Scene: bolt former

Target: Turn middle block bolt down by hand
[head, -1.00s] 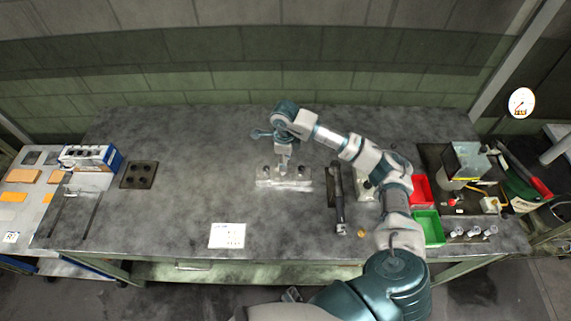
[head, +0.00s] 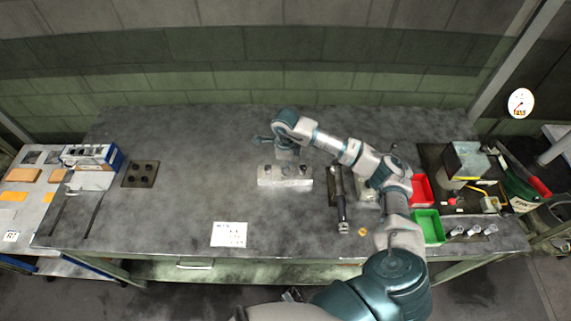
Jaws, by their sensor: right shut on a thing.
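A light grey metal block (head: 285,182) lies on the bench near its middle, with small dark bolts in a row on its top. The middle bolt (head: 285,170) is at the block's centre, and its details are too small to make out. My right gripper (head: 286,158) points down at the middle of the block from its far side. It is shut on the middle bolt; its fingertips are small and hard to see. My left gripper is not in view.
Right of the block lie a dark long-handled tool (head: 341,205), a red bin (head: 422,188) and a green bin (head: 429,226). A white paper (head: 229,234) lies in front. A dark plate with holes (head: 140,174) is at the left. The bench between is clear.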

